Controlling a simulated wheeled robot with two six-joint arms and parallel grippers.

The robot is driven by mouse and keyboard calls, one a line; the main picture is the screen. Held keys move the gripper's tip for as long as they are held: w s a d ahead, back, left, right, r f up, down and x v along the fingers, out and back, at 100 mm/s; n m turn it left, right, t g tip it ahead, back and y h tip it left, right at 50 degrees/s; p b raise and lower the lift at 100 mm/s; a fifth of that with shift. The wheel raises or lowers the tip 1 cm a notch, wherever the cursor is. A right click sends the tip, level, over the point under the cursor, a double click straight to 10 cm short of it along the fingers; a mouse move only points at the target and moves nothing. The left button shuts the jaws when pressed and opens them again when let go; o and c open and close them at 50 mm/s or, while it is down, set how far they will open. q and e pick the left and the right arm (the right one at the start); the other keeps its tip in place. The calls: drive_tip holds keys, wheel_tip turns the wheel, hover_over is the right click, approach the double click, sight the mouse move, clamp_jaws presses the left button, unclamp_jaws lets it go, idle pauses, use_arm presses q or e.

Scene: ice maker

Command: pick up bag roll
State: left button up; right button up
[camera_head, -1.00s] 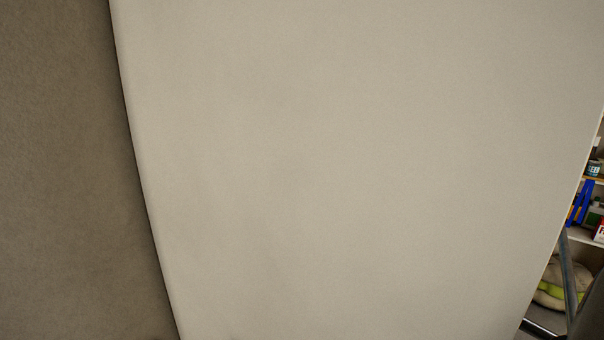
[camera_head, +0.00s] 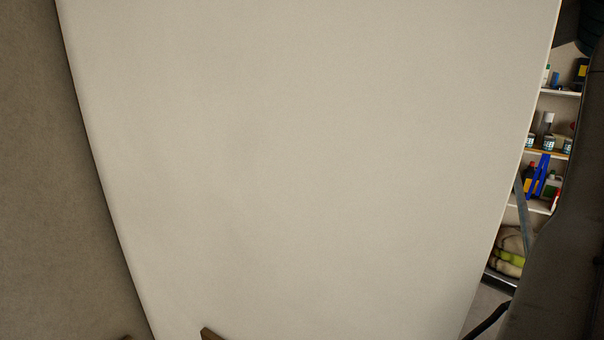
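No bag roll can be made out in the head view. Neither of my grippers is in view. A large plain beige surface fills most of the picture and hides whatever is behind it.
A darker brown surface (camera_head: 45,170) lies along the left. At the right, past the edge of the beige surface (camera_head: 300,160), shelves (camera_head: 560,93) hold bottles, cans and a blue-handled tool (camera_head: 541,177). A dark grey upright thing (camera_head: 565,220) stands at the far right. A brown corner (camera_head: 210,334) shows at the bottom.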

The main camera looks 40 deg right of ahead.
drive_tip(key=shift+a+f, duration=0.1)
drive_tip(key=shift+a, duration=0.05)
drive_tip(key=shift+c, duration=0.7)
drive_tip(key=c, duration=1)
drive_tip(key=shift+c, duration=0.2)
